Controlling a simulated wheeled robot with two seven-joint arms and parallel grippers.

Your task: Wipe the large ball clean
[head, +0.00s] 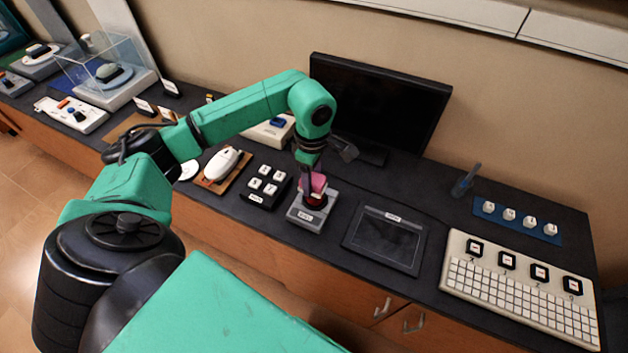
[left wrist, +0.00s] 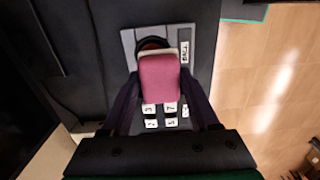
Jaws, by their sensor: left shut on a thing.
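The large ball is a dark red trackball (head: 316,200) set in a grey base (head: 305,217) with a label on its front. In the left wrist view, the ball (left wrist: 152,43) shows only as a rim, mostly hidden behind a pink pad (left wrist: 159,79). My left gripper (head: 311,178) points down over the base and is shut on the pink pad, which also shows in the head view (head: 319,182). The pad is right at the ball; I cannot tell for sure whether they touch. My right gripper is not in view.
A black block with white keys (head: 266,186) stands left of the base, a dark tablet (head: 385,240) right of it. A monitor (head: 375,105) stands behind. A white keyboard (head: 520,300) and a blue strip with keycaps (head: 518,218) lie farther right. Dark counter shows between exhibits.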

